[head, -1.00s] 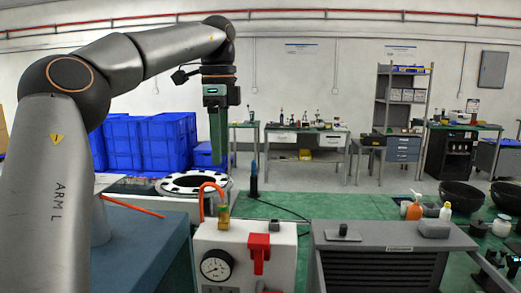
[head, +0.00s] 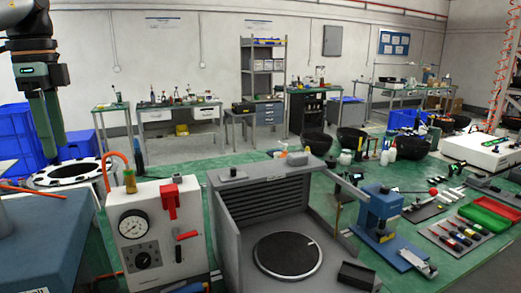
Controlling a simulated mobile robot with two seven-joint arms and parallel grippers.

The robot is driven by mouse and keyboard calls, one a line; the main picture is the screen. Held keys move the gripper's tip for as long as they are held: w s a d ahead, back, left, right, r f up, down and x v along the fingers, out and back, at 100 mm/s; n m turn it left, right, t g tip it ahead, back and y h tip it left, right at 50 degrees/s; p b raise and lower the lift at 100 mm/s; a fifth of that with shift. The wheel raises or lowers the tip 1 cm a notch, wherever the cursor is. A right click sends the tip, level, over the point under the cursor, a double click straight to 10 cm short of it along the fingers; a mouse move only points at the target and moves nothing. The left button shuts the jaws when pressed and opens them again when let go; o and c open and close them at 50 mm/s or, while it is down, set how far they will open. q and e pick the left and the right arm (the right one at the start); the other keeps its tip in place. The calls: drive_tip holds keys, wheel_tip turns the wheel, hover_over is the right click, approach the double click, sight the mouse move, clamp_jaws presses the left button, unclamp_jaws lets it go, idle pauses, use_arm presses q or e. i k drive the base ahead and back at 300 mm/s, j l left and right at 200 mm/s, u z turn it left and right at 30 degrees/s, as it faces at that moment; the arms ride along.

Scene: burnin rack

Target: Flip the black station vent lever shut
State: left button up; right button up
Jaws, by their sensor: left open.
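No lever marked as the black station's shows plainly. A white gauge box (head: 140,205) stands front left, with a red upright lever (head: 169,201) on its top front edge and a smaller red handle (head: 187,236) lower on its face. Right of it is a dark grey louvered station (head: 216,225) with a round black plate (head: 288,255) on its floor. My left gripper (head: 52,150) is open and empty, pointing down at the upper left, well apart from the box and levers. My right gripper is out of view.
A black-and-white ring fixture (head: 66,174) lies below my left gripper. A blue press (head: 378,212) and tool trays stand right of the station. Green table (head: 325,187) is bare in patches behind it.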

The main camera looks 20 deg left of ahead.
sight(177, 253)
drive_tip(key=k, duration=1)
